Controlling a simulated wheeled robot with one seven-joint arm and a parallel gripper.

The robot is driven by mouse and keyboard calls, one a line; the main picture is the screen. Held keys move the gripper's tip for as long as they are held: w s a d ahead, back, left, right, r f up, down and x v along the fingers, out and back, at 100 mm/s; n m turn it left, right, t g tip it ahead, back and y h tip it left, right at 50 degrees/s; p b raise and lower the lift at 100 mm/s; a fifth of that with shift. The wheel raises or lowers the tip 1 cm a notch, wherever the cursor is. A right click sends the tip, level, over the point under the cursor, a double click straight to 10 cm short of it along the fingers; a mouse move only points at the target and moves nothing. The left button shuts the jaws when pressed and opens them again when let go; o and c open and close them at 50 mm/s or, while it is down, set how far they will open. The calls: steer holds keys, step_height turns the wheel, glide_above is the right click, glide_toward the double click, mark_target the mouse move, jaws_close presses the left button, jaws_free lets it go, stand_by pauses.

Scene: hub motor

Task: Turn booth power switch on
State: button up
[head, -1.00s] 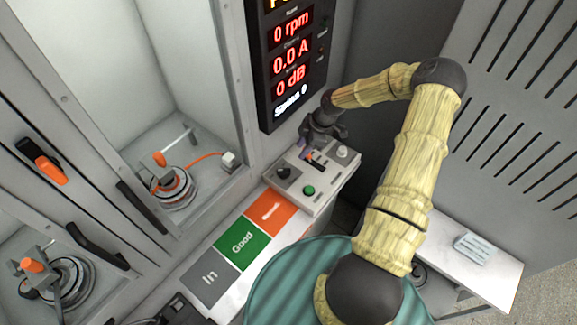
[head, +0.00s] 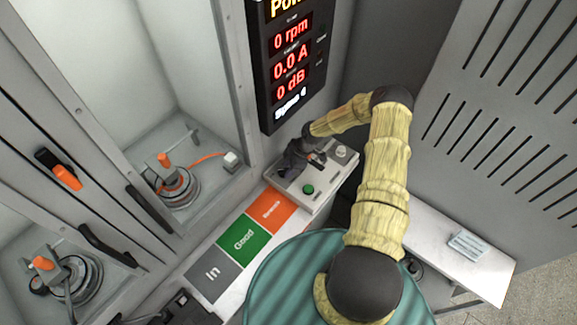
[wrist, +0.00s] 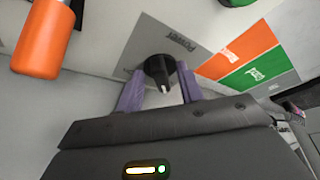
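The booth power switch is a black rotary knob (wrist: 160,71) beside a printed "Power" label, with a white mark on its side nearest my gripper in the wrist view. My gripper (wrist: 160,92) has its two purple fingers apart, one on each side of the knob. A pale gap shows between them; I cannot tell whether either finger touches the knob. In the head view my gripper (head: 290,168) is over the left end of the light control panel (head: 320,196) and hides the knob.
The panel also carries a green button (head: 308,189), a pale knob (head: 341,151) and an orange handle (wrist: 42,40) close to my gripper. The display (head: 290,65) above reads 0 rpm, 0.0 A, 0 dB.

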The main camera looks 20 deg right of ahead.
jaws_close()
steer(key=shift+m+b, duration=0.3)
steer(key=shift+m, duration=0.1)
steer(key=m+b, duration=0.1)
steer(key=m+t+b, duration=0.1)
steer(key=m, duration=0.1)
steer(key=shift+s+a+m+t+h, duration=0.15)
steer(key=shift+s+m+t+h, duration=0.15)
steer(key=m+b, duration=0.1)
steer(key=m+t+h+b, duration=0.1)
steer(key=m, duration=0.1)
steer(key=m+b, duration=0.2)
steer(key=shift+s+a+f+t, duration=0.1)
steer(key=shift+s+a+t, duration=0.2)
steer(key=shift+t, duration=0.1)
steer(key=m+b, duration=0.1)
steer(key=m+h+b, duration=0.1)
steer(key=m, duration=0.1)
steer(key=m+h+b, duration=0.1)
steer(key=shift+a+m+t, duration=0.3)
steer(key=shift+m, duration=0.1)
steer(key=shift+a+r+m+h+b, duration=0.15)
steer(key=shift+m+h+b, duration=0.25)
steer(key=shift+m, duration=0.55)
steer(key=shift+a+r+m+h+b, duration=0.1)
steer(key=shift+m+h+b, duration=0.25)
steer(key=shift+m, duration=0.6)
